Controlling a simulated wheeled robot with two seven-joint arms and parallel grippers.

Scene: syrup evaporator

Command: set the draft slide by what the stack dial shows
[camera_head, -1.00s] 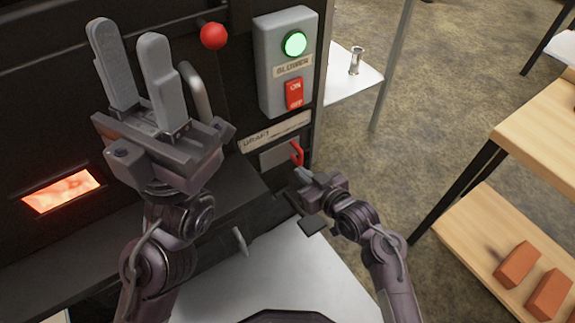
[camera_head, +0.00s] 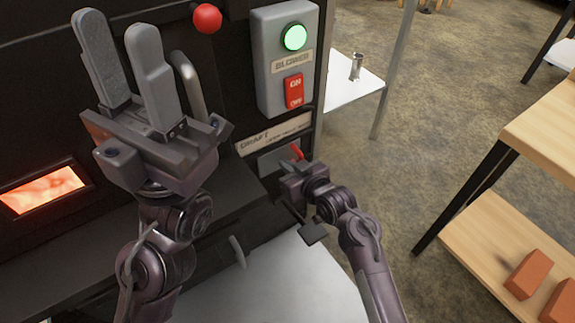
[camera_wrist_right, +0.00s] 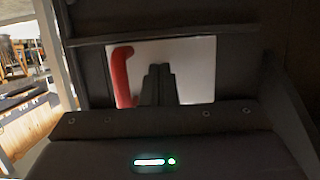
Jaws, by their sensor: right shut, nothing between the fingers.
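The draft slide is a pale metal plate (camera_head: 270,162) with a red handle (camera_head: 297,152), under the "DRAFT" label (camera_head: 275,134) on the black evaporator front. In the right wrist view the plate (camera_wrist_right: 197,72) sits in a dark frame, with the red handle (camera_wrist_right: 122,76) at its left end. My right gripper (camera_head: 288,178) is shut and empty before the slide; its fingers (camera_wrist_right: 158,72) show against the plate, right of the handle. I cannot tell whether they touch it. My left gripper (camera_head: 118,38) is open and empty, raised before the evaporator. The stack dial is not in view.
A blower box (camera_head: 285,60) with a lit green lamp and red switch is above the slide. A red knob (camera_head: 207,18) and glowing window (camera_head: 45,190) are further left. A white side table (camera_head: 350,88) holds a metal cup (camera_head: 356,66). A wooden shelf (camera_head: 490,235) stands right.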

